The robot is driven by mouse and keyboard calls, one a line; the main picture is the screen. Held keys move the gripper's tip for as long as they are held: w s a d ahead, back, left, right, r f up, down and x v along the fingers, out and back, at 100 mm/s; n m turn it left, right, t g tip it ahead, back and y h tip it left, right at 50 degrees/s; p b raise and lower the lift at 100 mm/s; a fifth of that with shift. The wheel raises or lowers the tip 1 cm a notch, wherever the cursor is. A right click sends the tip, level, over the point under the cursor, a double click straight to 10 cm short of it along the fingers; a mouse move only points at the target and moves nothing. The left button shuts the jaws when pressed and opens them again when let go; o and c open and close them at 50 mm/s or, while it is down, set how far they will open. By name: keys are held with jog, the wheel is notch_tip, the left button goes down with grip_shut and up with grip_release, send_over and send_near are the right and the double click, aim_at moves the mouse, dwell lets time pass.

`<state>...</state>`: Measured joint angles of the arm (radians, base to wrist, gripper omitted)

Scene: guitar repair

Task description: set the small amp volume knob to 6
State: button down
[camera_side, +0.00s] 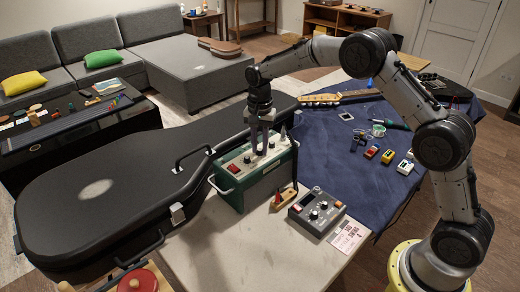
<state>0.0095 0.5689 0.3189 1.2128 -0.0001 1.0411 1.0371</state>
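The small amp is a green box (245,190) with a pale control panel on top and a handle at each end. A red switch (233,168) sits at the panel's left end, and small dark knobs (247,159) run along it. My gripper (260,151) points straight down over the middle-right of the panel, its fingertips at or just above the panel. The fingers hide what is between them, so I cannot tell whether they hold a knob. The numbers and knob pointers are too small to read.
A large black guitar case (95,205) lies left of the amp. A grey box with knobs (316,211) and a printed card (349,236) are at the right front. A guitar neck (335,98) and several small pedals (388,157) lie on the blue cloth (330,160).

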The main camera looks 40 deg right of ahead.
jog(key=m, duration=0.5)
jog(key=shift+m, duration=0.3)
jog(key=m, duration=0.6)
jog(key=c, duration=1.1)
grip_release()
jog(key=shift+o, duration=0.2)
jog(key=shift+r, duration=3.55)
jog(key=shift+r, duration=2.95)
